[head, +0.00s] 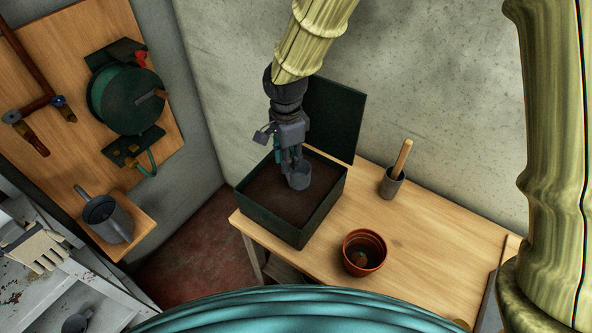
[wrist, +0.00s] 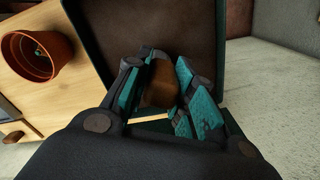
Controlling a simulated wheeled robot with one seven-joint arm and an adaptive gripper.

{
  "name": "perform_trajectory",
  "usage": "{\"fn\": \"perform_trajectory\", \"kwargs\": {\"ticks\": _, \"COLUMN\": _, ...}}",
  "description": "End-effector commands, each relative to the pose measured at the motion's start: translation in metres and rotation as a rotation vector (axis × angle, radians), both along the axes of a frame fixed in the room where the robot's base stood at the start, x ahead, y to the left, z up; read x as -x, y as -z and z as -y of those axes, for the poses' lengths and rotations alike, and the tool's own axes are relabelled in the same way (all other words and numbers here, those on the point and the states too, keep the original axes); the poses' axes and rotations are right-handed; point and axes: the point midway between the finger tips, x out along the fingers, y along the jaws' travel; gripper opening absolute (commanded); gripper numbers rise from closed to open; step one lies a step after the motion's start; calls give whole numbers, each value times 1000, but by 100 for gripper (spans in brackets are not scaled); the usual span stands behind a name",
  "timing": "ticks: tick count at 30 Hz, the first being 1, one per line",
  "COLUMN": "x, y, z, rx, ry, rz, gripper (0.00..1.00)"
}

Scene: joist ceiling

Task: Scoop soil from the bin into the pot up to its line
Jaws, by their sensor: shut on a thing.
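The soil bin (head: 325,218) is a dark green box with its lid raised, holding brown soil (head: 268,190). My gripper (head: 293,160) is over the bin, pointing down, shut on a scoop with a grey cup (head: 299,178). The cup is at or just above the soil; I cannot tell if they touch or what is in it. In the wrist view my gripper (wrist: 165,95) has a brown part of the scoop (wrist: 160,85) between its teal fingers. The terracotta pot (head: 364,262) stands upright right of the bin. It also shows in the wrist view (wrist: 50,75), with something small and green inside. I cannot make out its line.
A grey holder (head: 391,187) with a wooden-handled tool (head: 402,157) stands behind the pot on the wooden bench (head: 440,235). The raised bin lid (head: 335,118) stands behind my gripper. A watering can (head: 112,222) sits on a shelf at left. The bench right of the pot is mostly clear.

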Motion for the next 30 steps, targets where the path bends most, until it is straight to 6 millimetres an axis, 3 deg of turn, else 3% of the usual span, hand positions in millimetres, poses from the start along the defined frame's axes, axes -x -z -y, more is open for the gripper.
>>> {"fn": "perform_trajectory", "kwargs": {"ticks": 8, "x": 0, "y": 16, "z": 0, "rx": 2, "ry": 0, "rz": 1, "gripper": 0}}
{"fn": "perform_trajectory", "kwargs": {"ticks": 23, "x": 0, "y": 17, "z": 0, "rx": 1, "ry": 0, "rz": 0, "gripper": 0}}
{"fn": "perform_trajectory", "kwargs": {"ticks": 30, "x": 0, "y": 26, "z": 0, "rx": 1, "ry": 0, "rz": 0, "gripper": 0}}
